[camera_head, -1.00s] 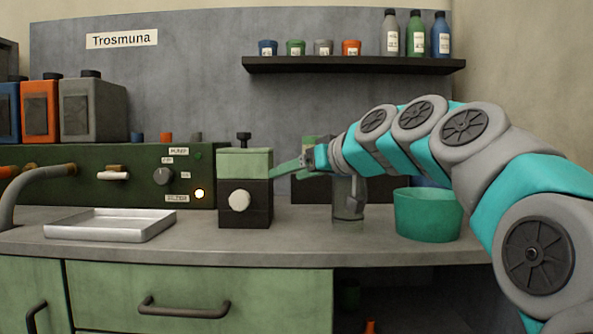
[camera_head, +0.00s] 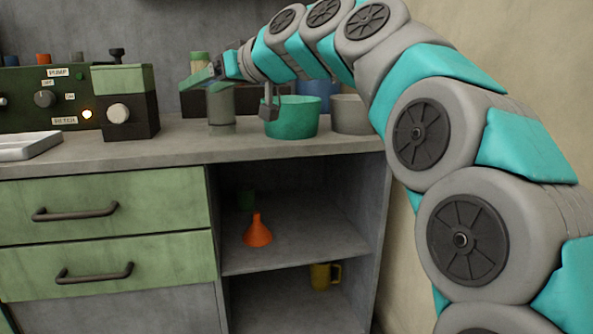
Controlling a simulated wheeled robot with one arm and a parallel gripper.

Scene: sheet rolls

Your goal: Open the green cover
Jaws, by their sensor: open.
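The green cover (camera_head: 118,78) is the light green top of a dark box (camera_head: 136,126) at the left of the counter. It has a black knob on top and sits flat on the box, closed. A pale round dial is on the box's front. My gripper (camera_head: 190,82) is open, to the right of the cover at about its height. A gap shows between its fingertips and the box, and nothing shows between the fingers.
A clear jar (camera_head: 221,108) stands just below and behind my gripper. A teal tub (camera_head: 291,120) and a grey tub (camera_head: 349,115) are further right. A metal tray (camera_head: 28,147) lies left of the box. An orange funnel (camera_head: 257,232) is on the shelf below.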

